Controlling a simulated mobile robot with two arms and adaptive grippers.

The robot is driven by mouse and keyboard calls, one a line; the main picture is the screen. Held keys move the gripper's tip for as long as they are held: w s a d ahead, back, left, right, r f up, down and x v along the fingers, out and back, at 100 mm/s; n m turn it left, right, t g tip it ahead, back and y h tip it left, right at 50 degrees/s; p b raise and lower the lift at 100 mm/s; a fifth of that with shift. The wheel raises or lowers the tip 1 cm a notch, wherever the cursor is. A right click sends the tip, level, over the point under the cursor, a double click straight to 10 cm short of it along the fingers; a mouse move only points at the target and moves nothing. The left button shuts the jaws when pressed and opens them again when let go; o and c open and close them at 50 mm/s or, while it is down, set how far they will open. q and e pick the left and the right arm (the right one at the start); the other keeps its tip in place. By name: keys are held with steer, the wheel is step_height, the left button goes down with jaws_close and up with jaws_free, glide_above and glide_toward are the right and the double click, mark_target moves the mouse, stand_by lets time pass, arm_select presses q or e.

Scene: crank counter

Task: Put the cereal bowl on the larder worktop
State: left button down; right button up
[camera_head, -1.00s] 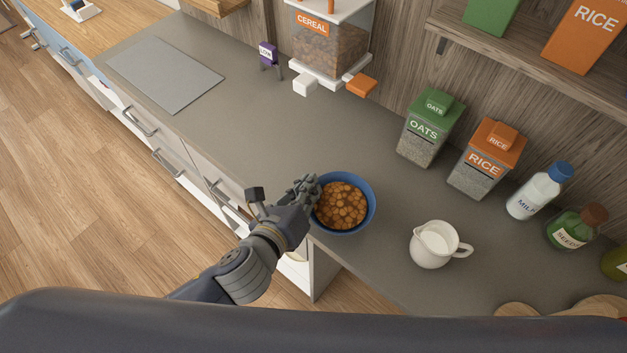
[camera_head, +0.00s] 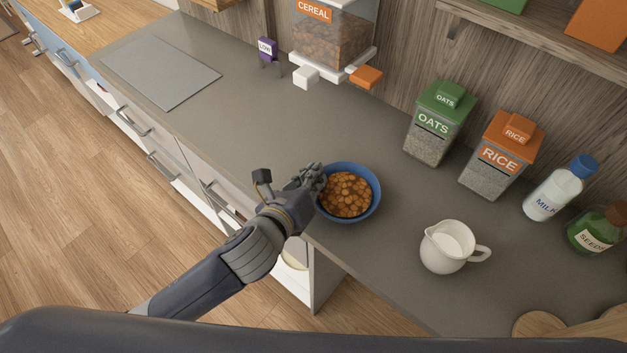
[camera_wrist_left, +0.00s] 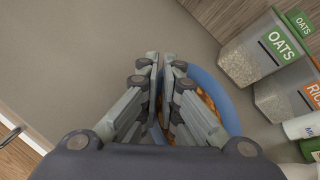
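The cereal bowl (camera_head: 348,192) is blue, filled with orange-brown cereal, and upright at the grey counter's (camera_head: 250,130) front edge. I cannot tell whether it touches the counter or is just above it. My left gripper (camera_head: 316,178) is at the bowl's left rim, with its fingers closed together there. In the left wrist view the fingers (camera_wrist_left: 160,65) are nearly together and hide part of the bowl (camera_wrist_left: 222,95). My right gripper is not in view. No surface is marked as the larder worktop; a wooden worktop (camera_head: 125,18) shows at the far left.
A white milk jug (camera_head: 446,252) stands right of the bowl. Oats (camera_head: 432,138) and rice (camera_head: 494,160) containers, a milk bottle (camera_head: 550,195) and a seeds jar (camera_head: 592,232) line the back right. A cereal dispenser (camera_head: 330,40) stands behind. The counter between bowl and grey mat (camera_head: 160,72) is clear.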

arm_select(q)
steer(key=c, duration=1.8)
jaws_free()
steer(key=shift+r, duration=0.15)
steer(key=v, duration=0.9)
steer(key=shift+b, duration=0.3)
steer(key=p+v, duration=0.2)
steer(key=v, duration=0.1)
steer(key=shift+a, duration=0.1)
